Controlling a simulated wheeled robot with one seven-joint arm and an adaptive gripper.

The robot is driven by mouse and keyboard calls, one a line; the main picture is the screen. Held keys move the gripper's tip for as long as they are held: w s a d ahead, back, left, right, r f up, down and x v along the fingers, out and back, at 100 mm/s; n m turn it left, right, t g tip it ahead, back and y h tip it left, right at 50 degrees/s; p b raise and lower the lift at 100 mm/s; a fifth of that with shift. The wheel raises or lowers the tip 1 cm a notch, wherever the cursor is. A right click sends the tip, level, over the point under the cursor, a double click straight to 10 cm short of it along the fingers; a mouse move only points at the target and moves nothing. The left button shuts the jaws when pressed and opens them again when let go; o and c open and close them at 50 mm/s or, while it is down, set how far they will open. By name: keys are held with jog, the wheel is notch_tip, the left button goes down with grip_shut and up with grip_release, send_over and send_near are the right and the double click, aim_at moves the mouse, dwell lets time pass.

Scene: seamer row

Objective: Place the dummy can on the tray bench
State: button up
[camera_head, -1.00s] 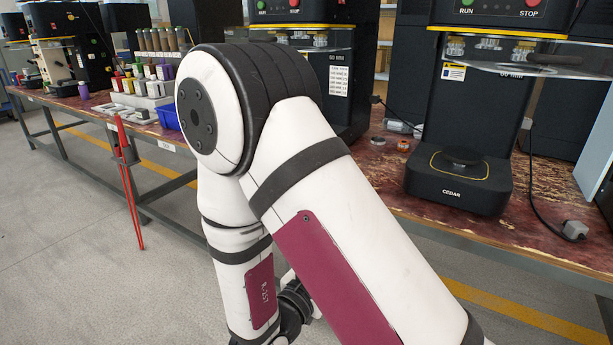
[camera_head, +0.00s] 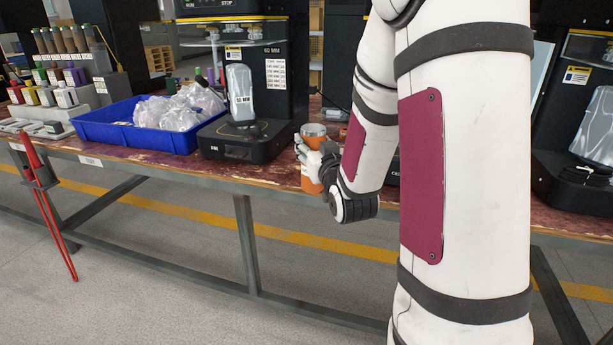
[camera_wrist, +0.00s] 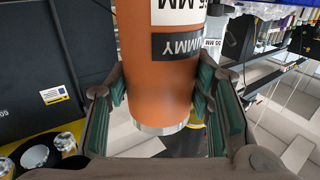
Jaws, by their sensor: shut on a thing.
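The dummy can (camera_head: 312,172) is an orange cylinder with a silver end. In the wrist view it (camera_wrist: 158,75) carries a white label ending in "MM" and a dark label reading "UMMY". My gripper (camera_wrist: 160,95) is shut on the can, with green-padded fingers on both sides of it. In the head view my gripper (camera_head: 306,156) holds the can roughly upright at the bench's front edge. I cannot tell its height above the top. The long bench (camera_head: 170,168) has a worn reddish top; I cannot tell whether it is the tray bench.
A blue tray (camera_head: 95,133) of clear bags stands left of a black seamer (camera_head: 245,142). Another seamer (camera_head: 585,165) stands at the right. Paint bottles (camera_head: 50,93) fill the far left. My arm hides the middle right.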

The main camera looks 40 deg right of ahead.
jog(key=s+d+r+n+y, duration=0.1)
jog(key=s+d+r+y, duration=0.15)
jog(key=s+d, duration=0.3)
jog(key=w+f+b, duration=0.2)
jog(key=w, duration=0.5)
jog(key=w+f+b, duration=0.2)
jog(key=w+b, duration=0.1)
jog(key=w, duration=0.5)
jog(key=shift+w+a+f+t, duration=0.15)
jog(key=shift+f+t, duration=0.15)
jog(key=shift+f, duration=0.25)
jog(key=o, duration=1.3)
